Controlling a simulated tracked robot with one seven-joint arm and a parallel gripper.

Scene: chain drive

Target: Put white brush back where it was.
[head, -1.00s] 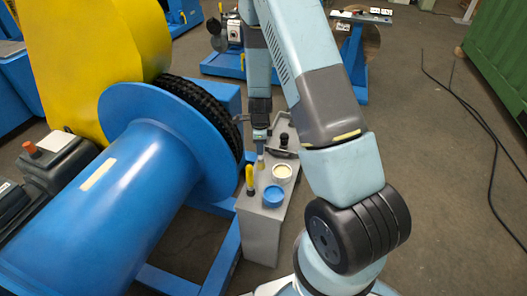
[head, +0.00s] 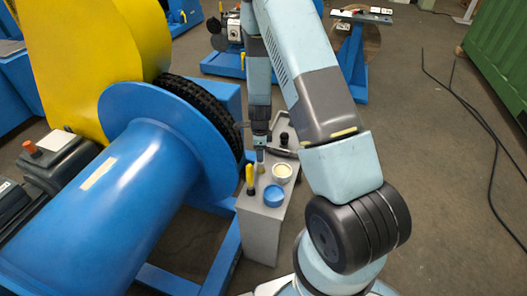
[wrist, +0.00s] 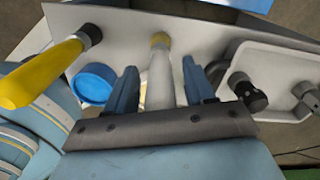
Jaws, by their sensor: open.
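The white brush (wrist: 160,78) has a pale handle and a yellowish end that meets the top of the grey cabinet (wrist: 215,42). In the head view the brush (head: 260,156) stands roughly upright on the cabinet (head: 262,226). My gripper (wrist: 160,82) is open, with one blue finger on each side of the brush and visible gaps between. In the head view my gripper (head: 260,141) is over the cabinet top. My gripper body hides the near part of the brush in the wrist view.
A yellow-handled tool (head: 250,178), a blue lid (head: 273,195) and a round cream-topped tin (head: 282,171) are close by on the cabinet. A tray (wrist: 275,72) with dark knobs lies right of my fingers. The blue drum (head: 170,140) stands close on the left.

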